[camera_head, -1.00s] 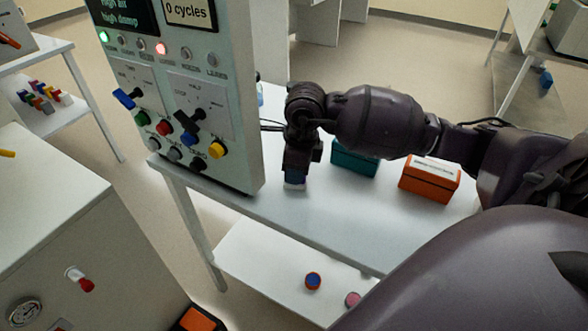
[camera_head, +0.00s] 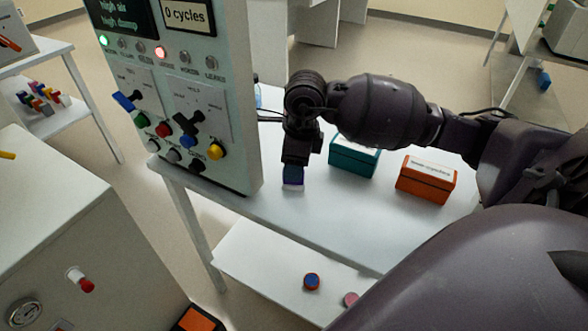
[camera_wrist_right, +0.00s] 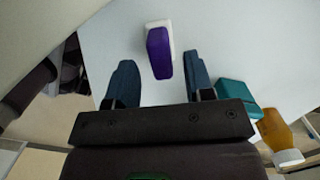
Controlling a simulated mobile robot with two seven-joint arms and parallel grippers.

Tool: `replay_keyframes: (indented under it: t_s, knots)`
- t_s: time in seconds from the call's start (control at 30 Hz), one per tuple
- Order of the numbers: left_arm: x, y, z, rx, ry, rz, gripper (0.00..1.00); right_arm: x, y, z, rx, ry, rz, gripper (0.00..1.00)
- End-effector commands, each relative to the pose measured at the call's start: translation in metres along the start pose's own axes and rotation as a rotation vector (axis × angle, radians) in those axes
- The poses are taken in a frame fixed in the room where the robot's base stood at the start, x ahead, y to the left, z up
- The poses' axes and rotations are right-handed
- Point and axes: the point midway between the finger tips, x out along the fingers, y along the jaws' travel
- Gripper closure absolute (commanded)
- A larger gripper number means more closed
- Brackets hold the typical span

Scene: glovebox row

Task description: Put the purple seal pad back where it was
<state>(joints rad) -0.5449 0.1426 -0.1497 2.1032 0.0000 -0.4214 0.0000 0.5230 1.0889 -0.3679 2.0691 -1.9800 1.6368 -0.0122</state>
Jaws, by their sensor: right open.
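The purple seal pad (camera_wrist_right: 159,54), with a white part along its far side, stands on the white table. In the wrist view it is between and slightly beyond the two blue fingers of my right gripper (camera_wrist_right: 159,68), with a gap on each side. The right gripper is open and holds nothing. In the head view the right gripper (camera_head: 293,170) points down over the table beside the control panel. A little of the purple pad (camera_head: 292,184) and its white part shows under the fingertips. My left gripper is not in view.
A teal box (camera_head: 352,164) and an orange box (camera_head: 426,182) stand to the right on the table. The control panel (camera_head: 190,90) rises close on the left. A yellow bottle (camera_wrist_right: 279,130) shows in the wrist view. A lower shelf holds a blue-topped round piece (camera_head: 312,281).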

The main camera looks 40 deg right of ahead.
Motion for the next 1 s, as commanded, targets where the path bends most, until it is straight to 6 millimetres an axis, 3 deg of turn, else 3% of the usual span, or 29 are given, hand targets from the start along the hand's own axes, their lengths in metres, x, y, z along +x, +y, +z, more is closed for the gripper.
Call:
replay_keyframes:
  t_s: [0.1, 0.4, 0.6, 1.0]
  knots:
    - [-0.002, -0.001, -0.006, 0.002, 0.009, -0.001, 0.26, -0.03, -0.001, 0.001, 0.0, -0.004, -0.008, 0.52]
    - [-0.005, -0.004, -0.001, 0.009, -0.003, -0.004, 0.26, -0.078, -0.001, 0.0, 0.001, -0.002, -0.004, 0.52]
    - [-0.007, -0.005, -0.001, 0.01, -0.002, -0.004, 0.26, -0.092, 0.0, 0.0, 0.001, -0.001, -0.002, 0.52]
    - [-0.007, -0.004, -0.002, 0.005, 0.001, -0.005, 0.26, -0.094, 0.0, 0.0, 0.001, -0.001, -0.001, 0.52]
